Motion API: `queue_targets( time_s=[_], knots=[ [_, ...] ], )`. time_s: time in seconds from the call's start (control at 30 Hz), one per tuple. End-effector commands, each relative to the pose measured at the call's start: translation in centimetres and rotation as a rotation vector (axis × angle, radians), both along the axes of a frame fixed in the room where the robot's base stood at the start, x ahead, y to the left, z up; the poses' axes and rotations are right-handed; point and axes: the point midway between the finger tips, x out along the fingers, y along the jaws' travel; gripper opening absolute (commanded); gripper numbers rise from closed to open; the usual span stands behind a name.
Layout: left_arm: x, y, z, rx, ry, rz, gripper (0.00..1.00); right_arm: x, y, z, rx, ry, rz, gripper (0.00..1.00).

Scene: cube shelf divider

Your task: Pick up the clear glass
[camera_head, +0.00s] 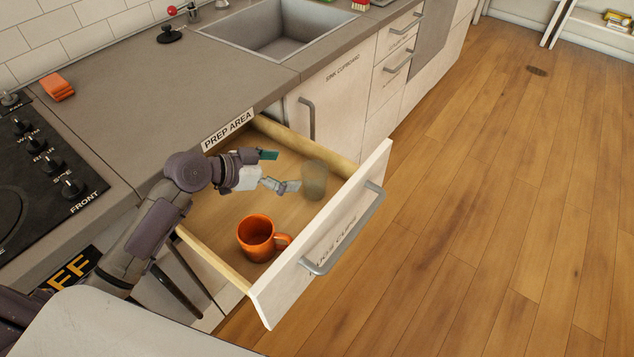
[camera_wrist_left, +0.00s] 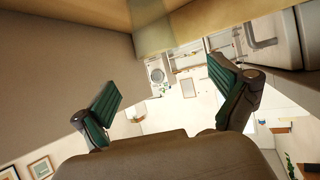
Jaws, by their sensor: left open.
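The clear glass (camera_head: 314,180) stands upright in the open drawer, near its front panel and far side. My left gripper (camera_head: 279,171) reaches into the drawer from the left. Its two fingers are spread, with the tips pointing toward the glass and just left of it; nothing is between them in the head view. In the left wrist view, the fingers with green pads (camera_wrist_left: 165,84) stand wide apart. My right gripper is not in view.
An orange mug (camera_head: 257,238) stands in the drawer nearer to me, its handle to the right. The drawer's front panel (camera_head: 345,222) and wooden sides enclose the space. The counter (camera_head: 150,120) edge lies behind. Free floor (camera_head: 480,200) is to the right.

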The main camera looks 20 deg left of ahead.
Motion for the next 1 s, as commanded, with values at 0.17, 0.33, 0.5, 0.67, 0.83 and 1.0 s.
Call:
queue_targets(
  time_s=[0.17,0.33,0.5,0.67,0.83,1.0],
  knots=[
    [1.8,-1.7,-1.3,-0.002,-0.001,0.0,0.98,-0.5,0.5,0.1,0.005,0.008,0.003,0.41],
    [2.5,-2.4,-1.8,-0.001,0.0,-0.001,0.98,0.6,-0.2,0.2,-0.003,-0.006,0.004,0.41],
    [3.9,-3.9,-3.0,-0.004,0.001,0.0,0.98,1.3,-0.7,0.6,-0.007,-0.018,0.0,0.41],
    [5.1,-5.0,-4.1,0.0,0.0,-0.001,0.98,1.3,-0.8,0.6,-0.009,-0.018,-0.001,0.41],
    [5.4,-5.3,-4.5,0.002,0.001,0.0,0.98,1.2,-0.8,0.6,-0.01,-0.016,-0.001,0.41],
    [5.4,-5.3,-4.5,0.002,0.001,0.0,0.91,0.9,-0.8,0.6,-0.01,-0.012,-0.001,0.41]
  ],
)
